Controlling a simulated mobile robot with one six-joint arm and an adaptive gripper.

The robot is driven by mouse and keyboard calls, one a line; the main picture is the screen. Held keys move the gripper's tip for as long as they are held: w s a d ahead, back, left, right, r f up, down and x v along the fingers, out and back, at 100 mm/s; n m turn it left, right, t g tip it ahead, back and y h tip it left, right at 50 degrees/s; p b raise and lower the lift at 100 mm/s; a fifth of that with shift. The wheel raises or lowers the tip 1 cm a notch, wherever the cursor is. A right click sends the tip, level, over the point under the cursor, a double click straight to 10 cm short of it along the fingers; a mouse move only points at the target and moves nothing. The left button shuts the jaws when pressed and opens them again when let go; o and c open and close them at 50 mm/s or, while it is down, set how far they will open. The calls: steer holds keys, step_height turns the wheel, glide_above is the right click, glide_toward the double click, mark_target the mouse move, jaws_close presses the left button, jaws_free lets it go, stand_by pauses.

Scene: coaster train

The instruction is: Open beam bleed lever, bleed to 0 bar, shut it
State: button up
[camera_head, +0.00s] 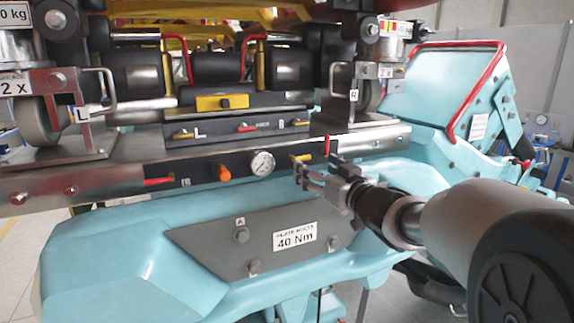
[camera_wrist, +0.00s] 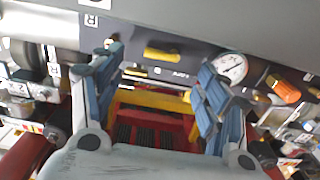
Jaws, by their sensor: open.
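A steel beam (camera_head: 100,182) crosses the front of the train chassis. It carries a round white pressure gauge (camera_head: 262,163), with a short yellow lever (camera_head: 300,158) just right of it. The yellow lever (camera_wrist: 163,55) lies crosswise in the wrist view, beyond and between my fingertips, with the gauge (camera_wrist: 232,67) beside the right finger. The needle cannot be read. Which lever is the bleed lever cannot be told; its label is too small. My gripper (camera_head: 316,180) is open and empty, in front of the beam near the yellow lever. Contact is not visible.
An orange knob (camera_head: 224,172) and a red lever (camera_head: 158,181) sit left of the gauge. An upright red lever (camera_head: 327,146) stands right of the yellow one. A grey bolted plate (camera_head: 215,245) lies below. Several more levers line the panel above.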

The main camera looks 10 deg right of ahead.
mark_target(303, 159)
steer(key=x, duration=0.5)
steer(key=shift+w+a, duration=0.15)
steer(key=shift+w, duration=0.2)
steer(key=shift+c, duration=0.3)
steer(key=c, duration=1.1)
